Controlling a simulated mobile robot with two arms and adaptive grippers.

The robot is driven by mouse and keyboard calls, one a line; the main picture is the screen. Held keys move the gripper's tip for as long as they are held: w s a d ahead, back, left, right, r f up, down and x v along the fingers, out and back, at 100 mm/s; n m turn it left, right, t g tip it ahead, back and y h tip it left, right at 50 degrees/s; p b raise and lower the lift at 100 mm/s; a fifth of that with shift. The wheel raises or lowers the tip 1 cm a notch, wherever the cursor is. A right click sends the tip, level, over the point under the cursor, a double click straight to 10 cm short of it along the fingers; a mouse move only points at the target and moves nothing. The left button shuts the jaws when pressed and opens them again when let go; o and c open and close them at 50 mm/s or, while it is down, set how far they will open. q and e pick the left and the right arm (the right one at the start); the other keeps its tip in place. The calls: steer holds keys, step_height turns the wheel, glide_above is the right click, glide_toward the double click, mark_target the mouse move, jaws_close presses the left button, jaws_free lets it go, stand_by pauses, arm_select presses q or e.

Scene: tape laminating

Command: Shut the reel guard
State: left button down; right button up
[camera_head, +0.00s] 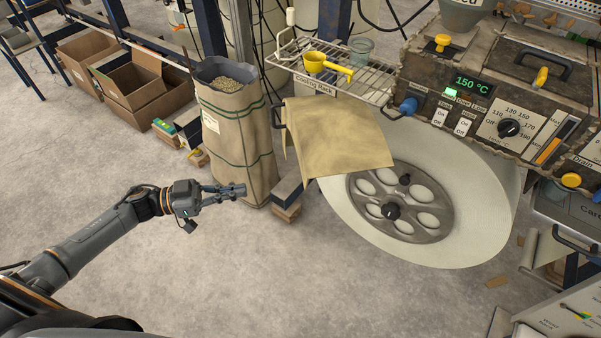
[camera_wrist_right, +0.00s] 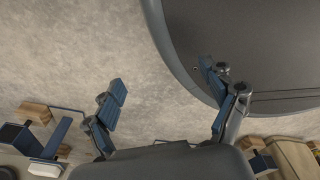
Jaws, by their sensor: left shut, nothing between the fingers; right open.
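The large pale reel (camera_head: 468,225) with a grey spoked hub (camera_head: 437,217) is at the right in the head view. A tan panel (camera_head: 340,135) with a dark handle (camera_head: 276,116) at its left side overlaps the reel's upper left and may be the reel guard; I cannot tell how it is hinged. My left gripper (camera_head: 240,190) is shut and empty, in front of the sack and left of the reel. My right gripper (camera_wrist_right: 164,82) is open and empty over the grey floor in the right wrist view. It does not show in the head view.
A sack of pellets (camera_head: 238,140) stands between my left gripper and the panel. The machine's control panel (camera_head: 490,110) is at upper right.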

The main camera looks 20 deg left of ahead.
arm_select(q)
steer(key=p, duration=0.1)
glide_toward(305, 182)
steer(key=p+x, duration=0.1)
steer(key=x, duration=0.5)
steer(key=shift+d+r, duration=0.1)
steer(key=shift+r, duration=0.05)
steer(key=shift+w+d, duration=0.2)
steer(key=shift+d, duration=0.2)
arm_select(e)
steer(key=shift+s+a+r, duration=0.15)
steer(key=shift+s+r, duration=0.1)
steer(key=shift+r, duration=0.3)
steer(key=shift+s+a+r, duration=0.1)
steer(key=shift+s+r, duration=0.15)
steer(key=shift+r, duration=0.25)
arm_select(q)
steer(key=shift+d, duration=0.1)
arm_select(e)
steer(key=shift+r, duration=0.1)
